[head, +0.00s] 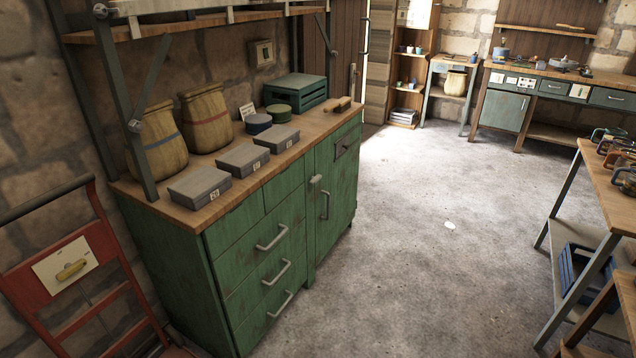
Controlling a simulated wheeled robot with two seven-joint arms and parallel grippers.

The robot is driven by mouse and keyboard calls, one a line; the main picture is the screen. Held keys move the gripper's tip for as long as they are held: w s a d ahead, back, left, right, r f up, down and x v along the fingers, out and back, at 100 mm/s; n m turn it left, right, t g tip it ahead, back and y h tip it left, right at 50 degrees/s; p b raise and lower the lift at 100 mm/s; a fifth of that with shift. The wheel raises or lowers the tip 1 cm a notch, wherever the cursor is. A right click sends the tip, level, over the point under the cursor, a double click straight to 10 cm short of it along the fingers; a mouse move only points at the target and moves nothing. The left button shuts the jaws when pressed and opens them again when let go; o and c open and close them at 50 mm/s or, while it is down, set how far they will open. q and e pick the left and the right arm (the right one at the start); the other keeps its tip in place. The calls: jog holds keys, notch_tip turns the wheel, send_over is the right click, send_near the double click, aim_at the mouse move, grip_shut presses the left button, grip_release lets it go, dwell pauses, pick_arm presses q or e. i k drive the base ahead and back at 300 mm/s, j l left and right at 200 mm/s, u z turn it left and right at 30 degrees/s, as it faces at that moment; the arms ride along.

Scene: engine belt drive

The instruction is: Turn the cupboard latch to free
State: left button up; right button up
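The green cupboard (327,220) is on the right part of the green workbench, in the middle of the head view. A small pale latch (315,180) sits near the top of its front, by the left edge of the door. It is too small to tell which way it is turned. The cupboard door looks shut. Neither of my grippers is in view.
The wooden worktop (225,208) carries grey boxes (243,159), two sacks (206,117), round tins and a green crate (295,92). A red hand truck (75,265) stands at left. A table (610,190) stands at right.

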aim_at(314, 180)
jog(key=i+l+u, duration=0.15)
jog(key=i, duration=0.3)
jog(key=i+l+u, duration=0.15)
jog(key=i, duration=0.35)
jog(key=i+l+u, duration=0.1)
jog(key=i, duration=0.35)
